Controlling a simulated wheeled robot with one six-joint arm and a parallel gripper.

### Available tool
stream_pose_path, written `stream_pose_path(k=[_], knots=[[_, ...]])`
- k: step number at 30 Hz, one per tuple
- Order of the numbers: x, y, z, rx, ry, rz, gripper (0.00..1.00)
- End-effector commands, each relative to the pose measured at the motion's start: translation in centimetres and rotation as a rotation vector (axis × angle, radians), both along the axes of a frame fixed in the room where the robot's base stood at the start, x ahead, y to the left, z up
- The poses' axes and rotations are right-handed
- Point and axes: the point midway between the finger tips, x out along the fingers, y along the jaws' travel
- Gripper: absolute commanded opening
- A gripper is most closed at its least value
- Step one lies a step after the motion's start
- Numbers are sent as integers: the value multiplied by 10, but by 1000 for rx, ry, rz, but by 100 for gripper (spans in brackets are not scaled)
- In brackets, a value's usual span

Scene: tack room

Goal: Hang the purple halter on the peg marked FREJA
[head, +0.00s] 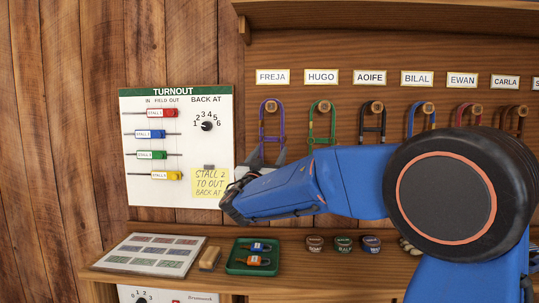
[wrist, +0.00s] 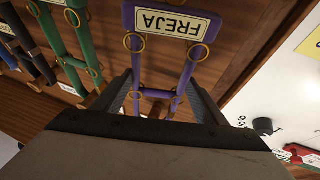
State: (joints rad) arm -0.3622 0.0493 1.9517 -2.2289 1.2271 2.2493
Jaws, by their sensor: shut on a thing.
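The purple halter (head: 283,127) is upright on the wall below the FREJA label (head: 272,77). Its top loop is at the wooden FREJA peg (head: 271,106) and appears to go around it; I cannot tell whether it rests on it. My gripper (head: 258,157) is at the halter's lower part, which it partly hides. In the wrist view, upside down, the purple halter (wrist: 187,78) shows a FREJA nameplate (wrist: 171,22) and brass rings. Its purple cross strap lies between the fingers of my gripper (wrist: 160,95), which is shut on it.
A green halter (head: 311,126) hangs to the right under HUGO (head: 321,77), with several more halters beyond. The TURNOUT board (head: 150,195) is close on the left. Below, a shelf (head: 215,282) holds a green tray (head: 233,268) and several small tins (head: 343,243).

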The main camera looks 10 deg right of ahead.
Motion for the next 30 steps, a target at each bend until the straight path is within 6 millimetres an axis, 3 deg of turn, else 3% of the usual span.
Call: stream_pose_path(k=[10,11,13,23,30], knots=[[0,0,1,0,-1,0,34],[0,0,1,0,-1,0,71],[0,0,1,0,-1,0,88],[-1,1,-1,1,1,0,88],[-21,15,-11,1,1,2,88]])
